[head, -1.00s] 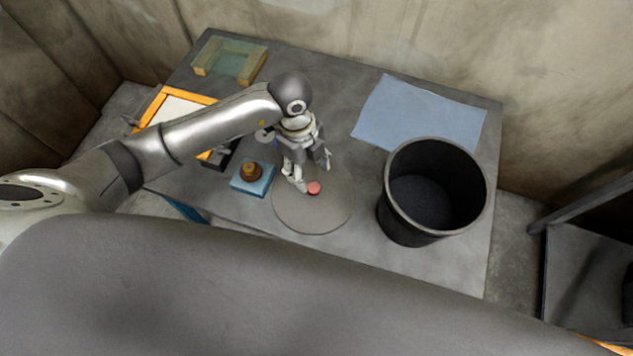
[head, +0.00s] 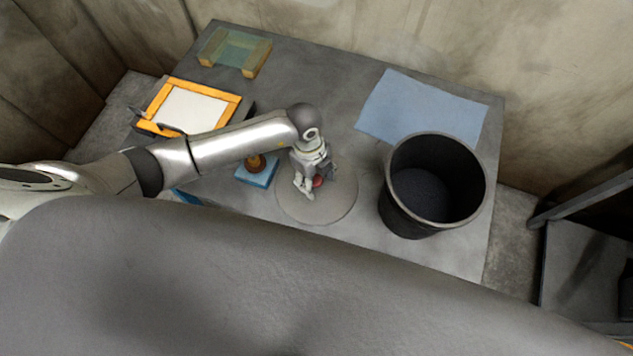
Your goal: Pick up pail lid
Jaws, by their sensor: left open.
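The pail is upright and open at the top, with dark grainy material inside. My right gripper is not in view.
A blue block with a brown knob (head: 256,163) stands left of the lid, close under my left arm. A blue sheet (head: 420,108) lies behind the pail. An orange frame (head: 232,100) and a glass piece with wooden sides (head: 236,48) are at the left. The table's back middle is clear.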

